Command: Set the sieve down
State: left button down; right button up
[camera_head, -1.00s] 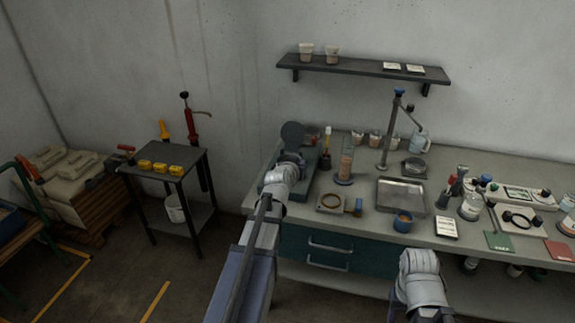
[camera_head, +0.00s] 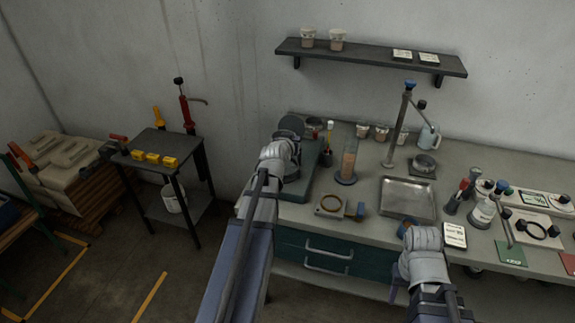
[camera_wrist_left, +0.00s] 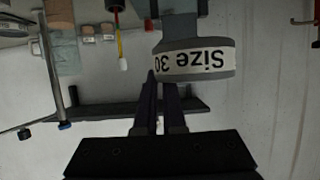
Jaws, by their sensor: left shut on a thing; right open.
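My left gripper (camera_wrist_left: 155,100) is shut, and its fingers meet the side of a round sieve (camera_wrist_left: 195,62) in the left wrist view. The sieve has a grey rim and a white band reading "Size 30", upside down in that view. In the head view my left wrist hides the fingers, at the back left of the bench; a dark round shape (camera_head: 290,124) beyond it may be the sieve. Below it is a grey-green flat base (camera_head: 308,182). My right gripper is over the bench's front edge; its fingers are hidden behind my wrist in the head view.
A shelf (camera_head: 370,60) is on the wall. A small table (camera_head: 157,147) stands at left.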

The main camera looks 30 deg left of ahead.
pick_arm(q)
jog(key=shift+f+b, duration=4.9)
jog(key=shift+f, duration=0.2)
jog(key=shift+r, duration=0.15)
jog(key=c, duration=1.5)
grip_release()
jog(key=shift+f, duration=0.2)
jog(key=o, duration=0.5)
jog(key=shift+r, duration=0.1)
